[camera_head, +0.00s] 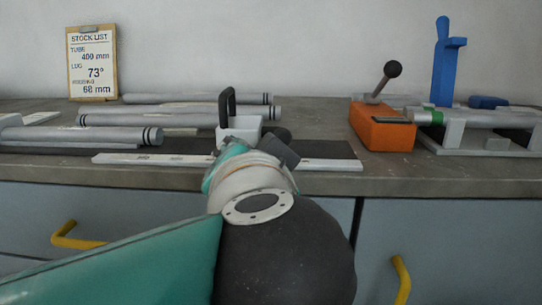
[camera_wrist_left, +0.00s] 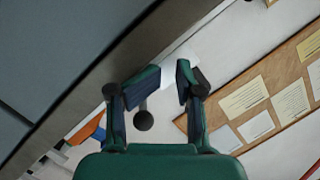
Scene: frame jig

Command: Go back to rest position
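My left arm reaches in from the lower left of the head view, and its wrist hides most of the left gripper. In the left wrist view the left gripper (camera_wrist_left: 165,82) shows its two fingers apart, with a gap between them and nothing clearly held. A small white block with a black handle (camera_head: 238,127) is just behind the wrist in the head view, partly covered by it. My right gripper is in neither view.
An orange block with a black-knobbed lever (camera_head: 382,130) and a blue upright clamp (camera_head: 447,70) stand on the right of the bench. Grey tubes (camera_head: 85,135) lie on the left. A stock list clipboard (camera_head: 92,65) leans at the back. Yellow drawer handles (camera_head: 75,238) stick out below.

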